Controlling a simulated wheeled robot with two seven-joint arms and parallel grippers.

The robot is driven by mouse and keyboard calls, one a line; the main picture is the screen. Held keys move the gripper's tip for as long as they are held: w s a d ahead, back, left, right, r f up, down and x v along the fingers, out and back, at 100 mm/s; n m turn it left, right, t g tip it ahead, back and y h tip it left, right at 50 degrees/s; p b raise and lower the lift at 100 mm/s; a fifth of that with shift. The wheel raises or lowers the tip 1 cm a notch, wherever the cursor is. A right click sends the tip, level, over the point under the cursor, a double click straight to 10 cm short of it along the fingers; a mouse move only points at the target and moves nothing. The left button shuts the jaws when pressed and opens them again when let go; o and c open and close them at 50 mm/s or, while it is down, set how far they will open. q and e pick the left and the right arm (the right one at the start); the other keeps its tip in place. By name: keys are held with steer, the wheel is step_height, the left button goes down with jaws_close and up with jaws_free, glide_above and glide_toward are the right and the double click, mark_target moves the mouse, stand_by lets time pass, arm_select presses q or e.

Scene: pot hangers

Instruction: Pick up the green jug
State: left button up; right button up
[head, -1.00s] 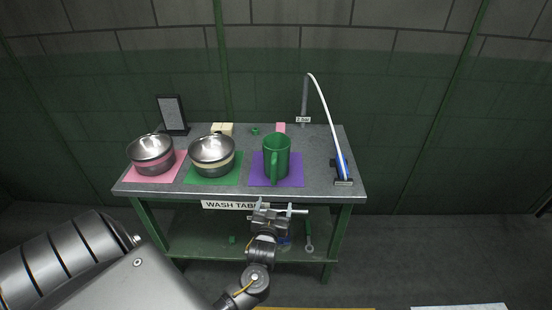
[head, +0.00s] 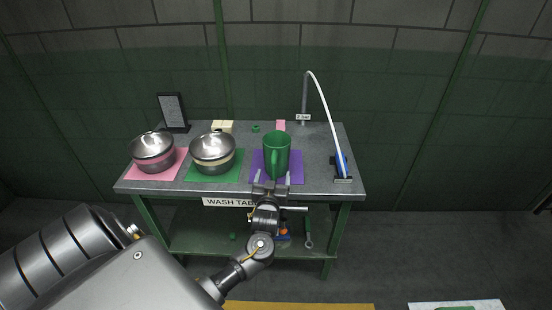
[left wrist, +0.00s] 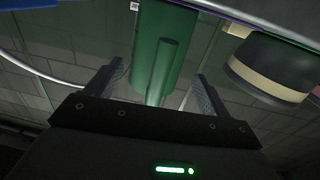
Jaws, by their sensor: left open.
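The green jug (head: 277,152) stands upright on a purple mat (head: 296,170) on the wash table, with its handle towards me. My left gripper (head: 272,179) is open at the table's front edge, just in front of the jug, with its fingers pointing at it. In the left wrist view the jug (left wrist: 168,50) and its handle show beyond and between the two open fingers (left wrist: 160,82). I cannot tell whether the fingers reach around the handle. My right gripper is not in view.
On the wash table (head: 335,187), a pot (head: 213,152) on a green mat stands left of the jug, and another pot (head: 151,152) on a pink mat stands further left. A tap with a white hose (head: 326,104) and a blue item (head: 342,165) are at the right. A black-framed panel (head: 173,112) stands behind.

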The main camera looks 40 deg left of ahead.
arm_select(q)
steer(key=p+x, duration=0.1)
steer(key=x, duration=0.4)
steer(key=shift+s, duration=0.1)
jaws_close()
stand_by(0.4)
